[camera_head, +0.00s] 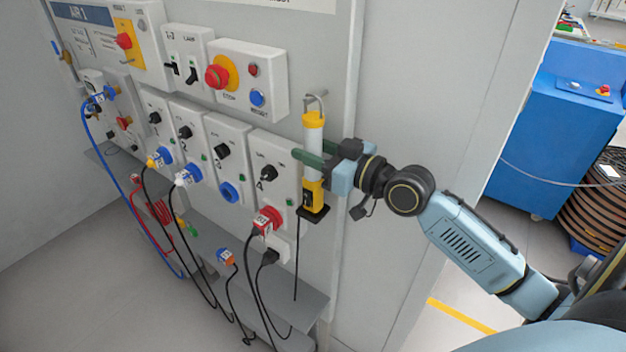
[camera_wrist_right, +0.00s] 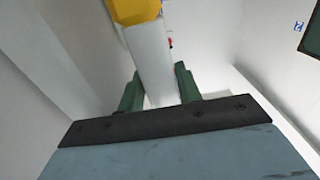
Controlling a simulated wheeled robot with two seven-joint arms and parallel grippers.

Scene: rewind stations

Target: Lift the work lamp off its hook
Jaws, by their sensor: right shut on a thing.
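The work lamp (camera_head: 314,136) hangs upright against the grey panel wall, with a yellow cap, a white tube, a yellow lower body and a dark base. A metal hook (camera_head: 317,100) shows at its top; I cannot tell whether the lamp still bears on it. My right gripper (camera_head: 312,157) comes in from the right, shut on the lamp's tube at mid-height. In the right wrist view the lamp's white tube and yellow end (camera_wrist_right: 135,10) run up between the green fingers (camera_wrist_right: 160,90). My left gripper is not in view.
Left of the lamp, the panel carries sockets, switches and a red-and-yellow emergency stop (camera_head: 217,75). A red plug (camera_head: 267,220) and several cables hang close by. A grey ledge (camera_head: 300,300) juts out below. A blue cabinet (camera_head: 560,130) stands far right.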

